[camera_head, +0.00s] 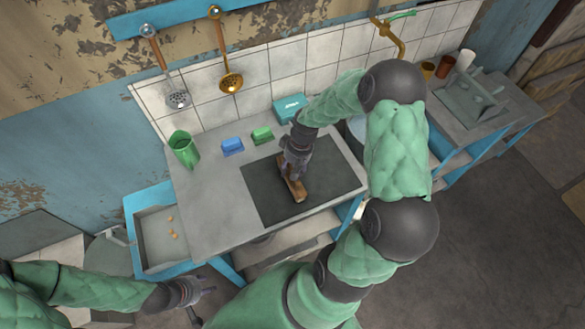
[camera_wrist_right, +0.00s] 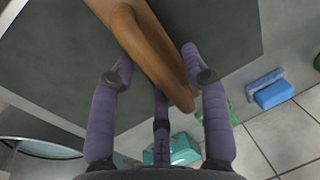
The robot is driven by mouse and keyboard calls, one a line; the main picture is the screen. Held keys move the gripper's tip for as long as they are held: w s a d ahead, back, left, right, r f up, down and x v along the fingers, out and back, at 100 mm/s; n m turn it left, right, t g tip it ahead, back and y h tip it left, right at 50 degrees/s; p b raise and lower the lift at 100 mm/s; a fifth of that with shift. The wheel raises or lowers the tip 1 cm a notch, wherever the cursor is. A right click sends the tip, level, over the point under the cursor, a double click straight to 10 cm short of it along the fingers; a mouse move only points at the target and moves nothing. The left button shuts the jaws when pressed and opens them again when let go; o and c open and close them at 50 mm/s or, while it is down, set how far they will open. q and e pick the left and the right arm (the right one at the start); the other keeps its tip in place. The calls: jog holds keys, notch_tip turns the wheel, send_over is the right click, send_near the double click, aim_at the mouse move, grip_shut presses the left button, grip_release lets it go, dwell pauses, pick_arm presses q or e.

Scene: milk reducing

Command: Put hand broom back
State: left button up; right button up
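The brown wooden hand broom (camera_head: 293,187) lies on the dark mat (camera_head: 262,203) on the grey counter. In the right wrist view, its curved wooden handle (camera_wrist_right: 145,48) runs between the fingers. My right gripper (camera_head: 291,172) is over the broom, seen from above. The right wrist view shows its purple-grey fingers (camera_wrist_right: 157,56) on both sides of the handle, tips close to its edges; I cannot tell whether they press on it. My left gripper (camera_head: 204,302) is low at the front left, fingers spread, empty and away from the broom.
A ladle (camera_head: 231,82) and skimmer (camera_head: 177,99) hang from the blue rail (camera_head: 170,15).

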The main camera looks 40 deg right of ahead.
jog(key=shift+r, duration=0.1)
jog(key=shift+r, duration=0.2)
notch_tip(320, 180, up, 12)
jog(key=d+p, duration=0.2)
jog(key=shift+s+f, duration=0.2)
jog(key=shift+s, duration=0.1)
dwell(0.5)
